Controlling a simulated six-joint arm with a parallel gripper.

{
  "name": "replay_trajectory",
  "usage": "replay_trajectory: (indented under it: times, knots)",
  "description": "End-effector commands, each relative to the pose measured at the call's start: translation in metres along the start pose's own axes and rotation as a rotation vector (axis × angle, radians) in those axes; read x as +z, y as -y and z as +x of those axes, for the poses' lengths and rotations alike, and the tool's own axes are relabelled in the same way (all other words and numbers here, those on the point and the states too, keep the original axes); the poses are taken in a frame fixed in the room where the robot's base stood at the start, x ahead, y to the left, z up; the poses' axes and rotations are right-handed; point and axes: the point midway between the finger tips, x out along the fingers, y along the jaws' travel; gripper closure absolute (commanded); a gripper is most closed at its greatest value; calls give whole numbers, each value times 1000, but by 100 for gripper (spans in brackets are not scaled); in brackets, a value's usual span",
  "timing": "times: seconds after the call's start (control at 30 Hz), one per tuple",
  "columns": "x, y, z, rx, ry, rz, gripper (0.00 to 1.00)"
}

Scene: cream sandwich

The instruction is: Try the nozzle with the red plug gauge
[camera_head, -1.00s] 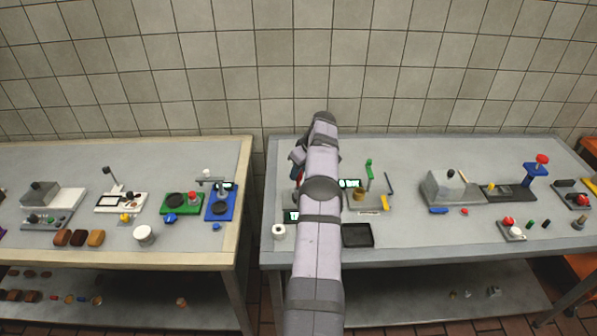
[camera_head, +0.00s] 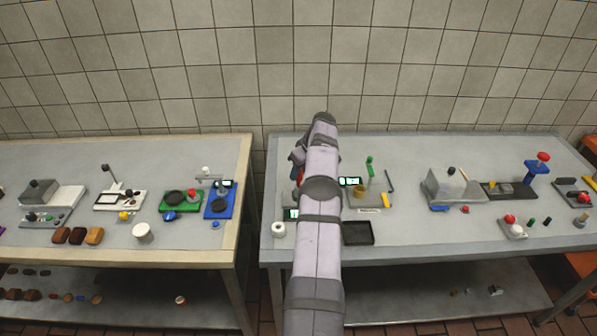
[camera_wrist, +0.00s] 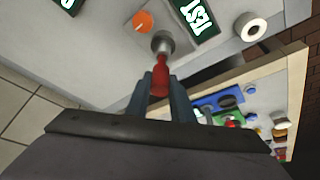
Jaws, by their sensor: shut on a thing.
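My gripper (camera_wrist: 169,88) is shut on the red plug gauge (camera_wrist: 160,75), seen in the wrist view. The gauge's narrow far end reaches the round grey metal nozzle (camera_wrist: 163,43). The two overlap in the picture, and I cannot tell whether the tip is inside the nozzle or only in front of it. An orange knob (camera_wrist: 142,21) sits beside the nozzle, with a lit display reading TEST (camera_wrist: 195,15) on its other side. In the head view my own arm hides the gripper's jaws, the gauge and the nozzle.
A white roll (camera_head: 278,229) stands left of my arm. A black tray (camera_head: 357,232) lies to its right, below a fixture with a green-topped post (camera_head: 370,168). A grey machine (camera_head: 450,187) is further right. A second bench (camera_head: 120,256) stands left, across a gap.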

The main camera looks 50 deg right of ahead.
Motion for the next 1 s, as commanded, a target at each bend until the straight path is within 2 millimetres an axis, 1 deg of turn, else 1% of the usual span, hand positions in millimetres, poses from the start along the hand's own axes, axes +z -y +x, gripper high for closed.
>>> replay_trajectory:
  times: [1.0]
  knots:
    - [5, 0, 13, 0, 0, 0, 100]
